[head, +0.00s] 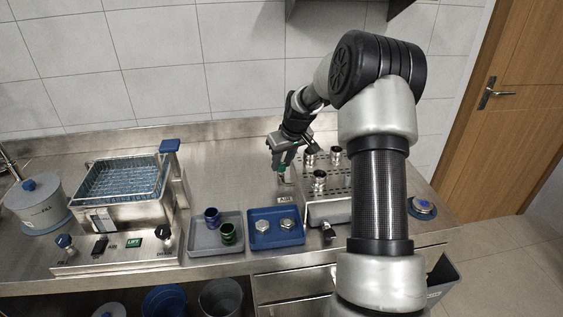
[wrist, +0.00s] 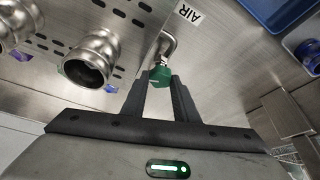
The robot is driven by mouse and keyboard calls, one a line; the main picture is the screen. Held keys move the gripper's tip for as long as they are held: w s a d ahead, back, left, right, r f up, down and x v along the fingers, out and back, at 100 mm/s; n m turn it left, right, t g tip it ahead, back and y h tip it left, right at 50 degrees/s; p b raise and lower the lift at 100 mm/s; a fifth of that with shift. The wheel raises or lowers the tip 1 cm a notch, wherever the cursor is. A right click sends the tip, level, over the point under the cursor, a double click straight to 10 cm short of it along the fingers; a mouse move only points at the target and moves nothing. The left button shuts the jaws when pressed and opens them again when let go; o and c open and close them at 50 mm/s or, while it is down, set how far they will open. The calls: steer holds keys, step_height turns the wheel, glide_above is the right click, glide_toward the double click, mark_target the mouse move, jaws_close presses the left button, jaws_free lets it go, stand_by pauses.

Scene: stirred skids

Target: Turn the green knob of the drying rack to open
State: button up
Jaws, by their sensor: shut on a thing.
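The drying rack (head: 325,212) is a perforated metal box on the steel counter, with several metal fittings on its top. Its green knob (wrist: 160,76) shows in the wrist view between my fingertips, at the end of a short metal pipe beside a label reading AIR. My gripper (wrist: 161,82) is shut on the green knob. In the head view my gripper (head: 283,168) is at the rack's left side, above the AIR label (head: 286,199). The fingers and the arm hide most of the knob there.
A blue tray (head: 257,240) with two metal caps and a grey tray (head: 200,245) with a blue cup and a green cup stand left of the rack. A bath with a wire basket (head: 122,180) stands further left. The counter behind the trays is clear.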

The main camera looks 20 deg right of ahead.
steer(key=n+y, duration=0.1)
steer(key=n, duration=0.3)
steer(key=shift+w+d+n+g+y, duration=0.1)
steer(key=shift+d+n+g+y, duration=0.1)
steer(key=shift+n+g+y, duration=0.15)
steer(key=n+g+y+p, duration=0.1)
steer(key=n, duration=0.3)
steer(key=shift+w+n, duration=0.1)
steer(key=shift+n, duration=0.15)
steer(key=n+g, duration=0.1)
steer(key=n, duration=0.1)
steer(key=n+g+y+p, duration=0.1)
steer(key=n, duration=0.1)
steer(key=shift+w+d+p, duration=0.1)
steer(key=shift+w+p, duration=0.05)
steer(key=shift+p, duration=0.15)
steer(key=shift+w+n+g+p, duration=0.1)
steer(key=shift+n+g+p, duration=0.7)
steer(key=shift+n, duration=1.5)
steer(key=o, duration=0.8)
steer(key=shift+r, duration=0.2)
